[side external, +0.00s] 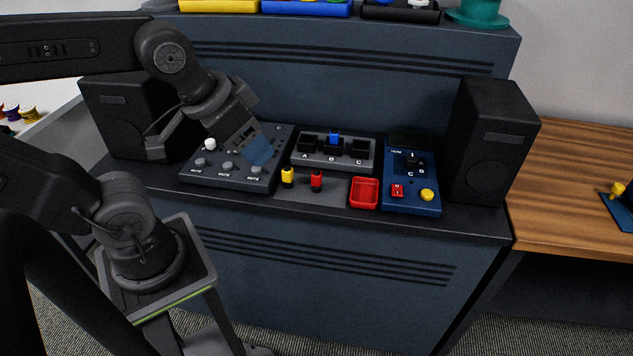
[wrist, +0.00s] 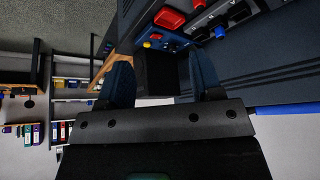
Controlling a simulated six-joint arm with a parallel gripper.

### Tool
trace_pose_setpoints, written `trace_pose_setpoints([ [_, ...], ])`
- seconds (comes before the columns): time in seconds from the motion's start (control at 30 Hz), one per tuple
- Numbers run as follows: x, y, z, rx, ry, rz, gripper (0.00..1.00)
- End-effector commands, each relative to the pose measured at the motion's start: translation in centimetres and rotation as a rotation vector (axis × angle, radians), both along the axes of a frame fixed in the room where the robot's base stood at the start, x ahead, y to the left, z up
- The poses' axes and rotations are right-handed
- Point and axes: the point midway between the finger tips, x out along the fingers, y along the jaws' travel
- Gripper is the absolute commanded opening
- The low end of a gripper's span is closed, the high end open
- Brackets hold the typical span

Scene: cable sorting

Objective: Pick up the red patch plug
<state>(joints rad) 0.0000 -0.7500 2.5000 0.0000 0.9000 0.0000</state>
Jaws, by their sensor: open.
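The red patch plug (side external: 316,181) stands upright, red with a dark top, on the grey pad of the console in the side view. In the wrist view, a small red piece at the top edge (wrist: 198,3) looks like the same plug, mostly cut off. A yellow plug (side external: 288,177) stands just left of it. A blue plug (side external: 334,136) sits in socket B of the socket box (side external: 305,163). My gripper (side external: 262,152) is open and empty, above the right part of the grey mixer panel, left of and higher than the red plug. Its fingers (wrist: 163,75) are spread in the wrist view.
A red tray (side external: 364,193) lies right of the red plug. Further right is a blue panel (side external: 400,175) with a red switch and yellow knob. Black speakers stand at the left (side external: 135,115) and right (side external: 492,140). The mixer panel (side external: 225,175) carries several knobs.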

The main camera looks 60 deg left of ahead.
Motion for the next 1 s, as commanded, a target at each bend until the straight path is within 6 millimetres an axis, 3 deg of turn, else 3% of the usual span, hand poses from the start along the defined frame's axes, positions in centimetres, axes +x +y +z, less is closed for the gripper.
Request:
trace_pose_setpoints([
  [0.17,0.6,0.2,0.1,0.03,0.016,-0.047,0.6],
  [0.27,1.9,0.6,0.1,0.097,0.053,-0.168,0.6],
  [0.47,6.1,2.2,-0.6,0.277,0.167,-0.575,0.6],
  [0.67,10.6,4.3,-2.5,0.409,0.265,-1.03,0.6],
  [1.0,16.6,8.4,-7.9,0.494,0.324,-1.773,0.6],
])
